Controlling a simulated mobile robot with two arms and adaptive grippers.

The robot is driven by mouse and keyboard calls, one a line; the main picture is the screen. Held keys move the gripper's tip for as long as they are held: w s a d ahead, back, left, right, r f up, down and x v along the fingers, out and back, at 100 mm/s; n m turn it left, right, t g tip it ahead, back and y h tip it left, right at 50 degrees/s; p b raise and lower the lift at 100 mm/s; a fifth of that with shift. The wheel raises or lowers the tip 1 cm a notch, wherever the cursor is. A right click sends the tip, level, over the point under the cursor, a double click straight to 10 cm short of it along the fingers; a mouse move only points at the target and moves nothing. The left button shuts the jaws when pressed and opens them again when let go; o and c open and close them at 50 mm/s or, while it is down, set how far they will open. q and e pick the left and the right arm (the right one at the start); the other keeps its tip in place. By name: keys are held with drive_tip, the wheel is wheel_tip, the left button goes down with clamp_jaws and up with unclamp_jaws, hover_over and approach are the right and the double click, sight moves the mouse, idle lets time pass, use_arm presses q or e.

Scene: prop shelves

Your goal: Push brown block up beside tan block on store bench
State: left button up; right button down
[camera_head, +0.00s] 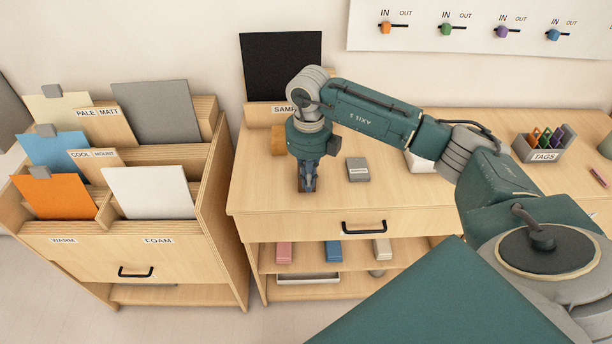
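My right gripper (308,187) comes in from the right and points down at the bench top (260,188), near its front left part. Its fingers look close together, but whether they are shut or hold something is too small to tell. My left gripper is not in view.
A black panel (281,66) stands behind, above a partly hidden sign. A tags box (542,145) is far right. A wooden card rack (215,190) stands left of the bench. Coloured blocks lie on the shelf below.

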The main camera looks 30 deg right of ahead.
sight(309, 201)
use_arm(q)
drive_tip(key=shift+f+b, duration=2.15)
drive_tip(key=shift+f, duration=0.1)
use_arm(e)
drive_tip(key=shift+f, duration=3)
